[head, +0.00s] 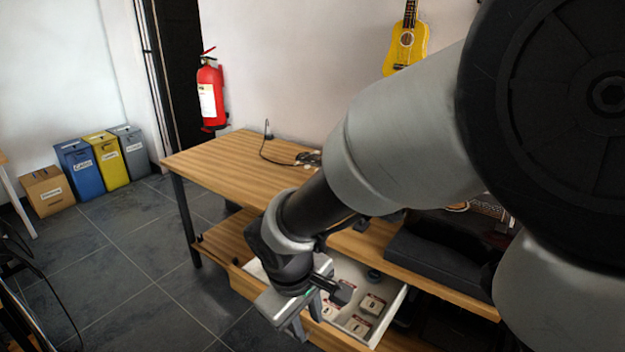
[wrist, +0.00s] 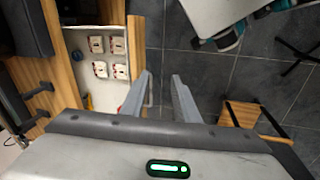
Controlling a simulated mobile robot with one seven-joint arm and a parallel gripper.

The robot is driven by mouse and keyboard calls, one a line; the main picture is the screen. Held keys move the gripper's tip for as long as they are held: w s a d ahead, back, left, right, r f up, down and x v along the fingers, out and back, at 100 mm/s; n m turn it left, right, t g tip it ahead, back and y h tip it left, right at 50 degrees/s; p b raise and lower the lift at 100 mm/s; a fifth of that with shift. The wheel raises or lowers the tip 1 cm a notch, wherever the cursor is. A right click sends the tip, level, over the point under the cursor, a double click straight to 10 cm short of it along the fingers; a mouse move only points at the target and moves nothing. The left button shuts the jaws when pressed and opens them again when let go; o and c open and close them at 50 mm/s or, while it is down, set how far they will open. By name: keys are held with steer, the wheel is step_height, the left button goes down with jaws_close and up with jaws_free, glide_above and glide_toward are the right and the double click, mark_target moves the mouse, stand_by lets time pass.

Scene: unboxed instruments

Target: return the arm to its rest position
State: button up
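My arm reaches from the right side of the head view down over the front of a wooden workbench (head: 235,165). My gripper (head: 300,325) hangs at the front edge of an open drawer (head: 390,312). In the wrist view, the two fingers of my gripper (wrist: 162,92) stand apart with only dark floor between them, so it is open and empty. The drawer also shows in the wrist view (wrist: 84,42), to the left of the fingers, with several small white boxes (wrist: 118,45) inside. My arm hides part of the bench and drawer.
A black case (head: 435,262) lies on the bench beside my arm. A cable (head: 265,150) lies on the bench top. A fire extinguisher (head: 211,95) and a yellow ukulele (head: 407,45) hang on the wall. Bins (head: 82,170) stand at the left. The tiled floor (head: 130,255) between is clear.

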steer(key=s+d+r+m+t+p, duration=0.1)
steer(key=d+r+p, duration=0.4)
steer(key=r, duration=0.5)
steer(key=s+d+r+m+t+y+p, duration=0.1)
steer(key=s+d+r+m+p, duration=0.3)
steer(key=r, duration=0.7)
steer(key=s+d+r+m+t+p, duration=0.1)
steer(key=s+d+r+m+p, duration=0.2)
steer(key=d+r+p, duration=0.3)
step_height(320, 180, up, 6)
steer(key=shift+f+m, duration=0.25)
steer(key=shift+m, duration=0.55)
